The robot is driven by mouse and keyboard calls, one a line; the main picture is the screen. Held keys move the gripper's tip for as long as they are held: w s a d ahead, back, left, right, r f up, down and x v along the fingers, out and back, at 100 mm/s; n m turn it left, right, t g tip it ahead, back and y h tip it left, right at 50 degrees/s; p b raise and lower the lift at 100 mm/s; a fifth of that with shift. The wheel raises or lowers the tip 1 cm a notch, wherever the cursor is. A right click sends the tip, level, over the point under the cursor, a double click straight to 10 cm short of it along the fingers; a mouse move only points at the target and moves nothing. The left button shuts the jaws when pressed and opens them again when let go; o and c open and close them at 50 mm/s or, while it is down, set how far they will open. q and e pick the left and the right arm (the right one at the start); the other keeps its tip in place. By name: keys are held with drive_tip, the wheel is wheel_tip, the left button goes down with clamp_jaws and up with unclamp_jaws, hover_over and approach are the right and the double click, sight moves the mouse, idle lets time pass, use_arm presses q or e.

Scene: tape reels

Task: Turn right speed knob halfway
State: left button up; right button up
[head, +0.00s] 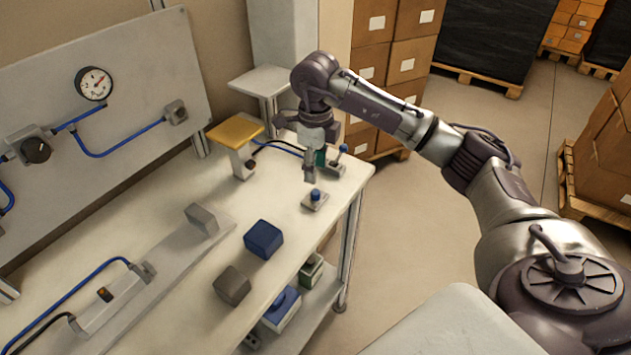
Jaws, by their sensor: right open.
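A small blue knob (315,196) on a flat grey base sits near the right edge of the workbench. My right gripper (309,178) points down just behind and above this knob, apart from it as far as I can tell. It is open and holds nothing visible. A second small device with a blue-topped lever (343,151) stands behind, partly hidden by the gripper. A large black knob (36,150) is on the wall panel at the far left. No label shows which one is the right speed knob. My left gripper is out of view.
The workbench (165,240) carries a blue block (263,239), a grey block (232,285), a stand with a yellow top (236,132) and a long grey rail. A gauge (94,83) hangs on the panel. Cardboard boxes (372,65) stand behind.

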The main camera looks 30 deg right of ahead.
drive_tip(key=shift+r, duration=2.4)
